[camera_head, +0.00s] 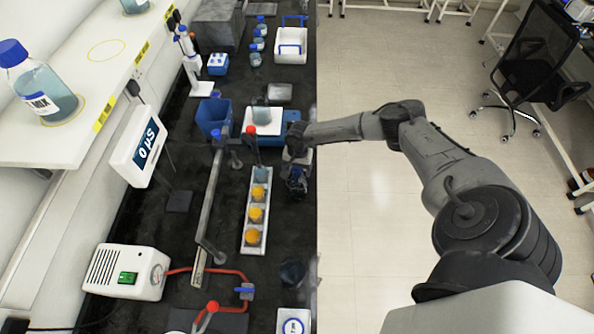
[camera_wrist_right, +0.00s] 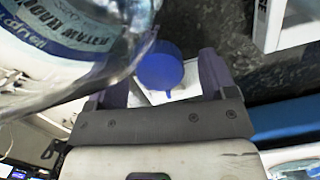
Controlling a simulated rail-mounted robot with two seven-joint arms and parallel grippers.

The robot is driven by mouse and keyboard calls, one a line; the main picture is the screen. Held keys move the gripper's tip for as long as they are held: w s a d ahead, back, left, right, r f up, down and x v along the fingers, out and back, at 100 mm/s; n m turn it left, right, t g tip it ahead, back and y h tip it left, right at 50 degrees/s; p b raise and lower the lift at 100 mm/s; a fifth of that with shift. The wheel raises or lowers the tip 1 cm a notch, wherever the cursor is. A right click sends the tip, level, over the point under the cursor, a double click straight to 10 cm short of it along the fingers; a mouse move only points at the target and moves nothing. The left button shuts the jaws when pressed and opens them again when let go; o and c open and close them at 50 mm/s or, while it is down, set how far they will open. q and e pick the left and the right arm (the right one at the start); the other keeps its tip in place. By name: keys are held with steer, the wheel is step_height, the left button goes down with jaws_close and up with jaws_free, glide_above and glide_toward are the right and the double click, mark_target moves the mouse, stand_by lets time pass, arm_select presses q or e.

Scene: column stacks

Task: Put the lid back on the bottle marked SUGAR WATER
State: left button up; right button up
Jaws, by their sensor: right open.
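The SUGAR WATER bottle (camera_wrist_right: 75,55) fills the upper left of the right wrist view, its label upside down there. An open-topped bottle (camera_head: 262,115), which looks like the same one, stands on the white plate of a blue balance (camera_head: 279,128) in the head view. My right gripper (camera_wrist_right: 162,78) is open, with one finger on either side of a blue lid (camera_wrist_right: 160,65). The lid lies between the fingers, close beside the bottle; I cannot tell whether the fingers touch it. In the head view my right wrist is beside the balance. My left gripper is out of view.
A blue bin (camera_head: 214,116) stands left of the balance. A white rack (camera_head: 247,235) with several orange-topped items lies in front. Several blue-capped bottles (camera_head: 258,43) stand farther back. Tubing and a metal rod crowd the front left.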

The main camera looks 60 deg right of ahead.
steer(key=c, duration=1)
steer(key=shift+r, duration=0.1)
steer(key=shift+r, duration=0.5)
step_height(320, 180, up, 3)
steer(key=shift+f+b, duration=0.2)
steer(key=shift+b, duration=0.15)
steer(key=shift+s+d+r+b, duration=0.25)
steer(key=shift+s+r, duration=0.95)
steer(key=shift+s, duration=0.7)
steer(key=shift+s+d+r+b, duration=0.15)
steer(key=shift+s+d+r, duration=0.25)
steer(key=shift+s+r, duration=1.2)
steer(key=shift+s+d+r+b, duration=0.25)
steer(key=shift+s+r, duration=0.55)
steer(key=shift+s, duration=1.45)
